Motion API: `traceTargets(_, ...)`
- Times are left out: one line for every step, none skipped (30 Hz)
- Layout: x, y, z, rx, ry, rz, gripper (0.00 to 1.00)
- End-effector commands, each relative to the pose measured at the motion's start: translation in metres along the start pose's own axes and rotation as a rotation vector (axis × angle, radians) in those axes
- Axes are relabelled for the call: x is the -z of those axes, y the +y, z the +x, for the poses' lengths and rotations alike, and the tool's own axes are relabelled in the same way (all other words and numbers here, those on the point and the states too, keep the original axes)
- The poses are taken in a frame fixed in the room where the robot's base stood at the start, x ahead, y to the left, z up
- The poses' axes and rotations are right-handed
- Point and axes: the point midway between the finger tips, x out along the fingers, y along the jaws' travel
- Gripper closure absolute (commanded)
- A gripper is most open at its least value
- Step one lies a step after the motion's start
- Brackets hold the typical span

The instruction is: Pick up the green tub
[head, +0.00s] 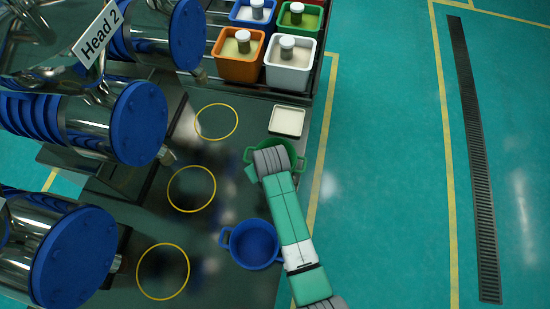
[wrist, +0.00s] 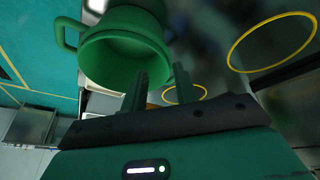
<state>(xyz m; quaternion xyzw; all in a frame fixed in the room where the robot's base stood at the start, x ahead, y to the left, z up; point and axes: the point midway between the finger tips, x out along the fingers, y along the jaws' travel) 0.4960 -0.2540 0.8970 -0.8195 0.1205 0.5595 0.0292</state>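The green tub (head: 292,149) stands on the dark table in the head view, and my wrist covers much of it. In the wrist view the green tub (wrist: 120,58) fills the upper left, with its round mouth facing the camera and a loop handle on its left. My gripper (wrist: 160,82) is open. Its two fingers are apart, and the left finger overlaps the tub's lower right rim in the picture. I cannot tell whether the fingers touch the tub or whether its wall is between them.
A blue tub (head: 254,244) stands close to my arm. A shallow pale tray (head: 287,121) lies just behind the green tub. Several coloured bins, including an orange one (head: 240,68), stand at the back. Blue-ended metal cylinders (head: 139,122) line the left. Yellow rings (head: 192,189) mark bare table.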

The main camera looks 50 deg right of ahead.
Motion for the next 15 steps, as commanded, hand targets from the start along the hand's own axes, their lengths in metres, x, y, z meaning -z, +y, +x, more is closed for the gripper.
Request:
traceTargets(0.002, 0.000, 0.000, -0.001, 0.004, -0.001, 0.71)
traceTargets(0.002, 0.000, 0.000, -0.001, 0.004, -0.002, 0.71)
traceTargets(0.002, 0.000, 0.003, -0.001, 0.004, -0.002, 0.71)
traceTargets(0.002, 0.000, 0.005, -0.001, 0.004, -0.002, 0.71)
traceTargets(0.002, -0.001, 0.009, -0.001, 0.005, -0.002, 0.71)
traceTargets(0.001, -0.001, 0.015, -0.001, 0.004, -0.002, 0.71)
traceTargets(0.001, -0.001, 0.019, -0.001, 0.004, -0.002, 0.71)
traceTargets(0.002, -0.001, 0.023, -0.001, 0.005, -0.003, 0.71)
traceTargets(0.002, -0.001, 0.026, -0.002, 0.007, -0.003, 0.71)
traceTargets(0.003, -0.001, 0.026, -0.002, 0.007, -0.003, 0.71)
traceTargets(0.003, -0.001, 0.027, -0.002, 0.007, -0.003, 0.71)
traceTargets(0.002, -0.001, 0.029, -0.002, 0.007, -0.003, 0.71)
traceTargets(0.002, -0.002, 0.033, -0.002, 0.006, -0.004, 0.71)
traceTargets(0.001, -0.004, 0.038, -0.002, 0.006, -0.004, 0.71)
traceTargets(-0.001, -0.005, 0.047, -0.001, 0.005, -0.004, 0.71)
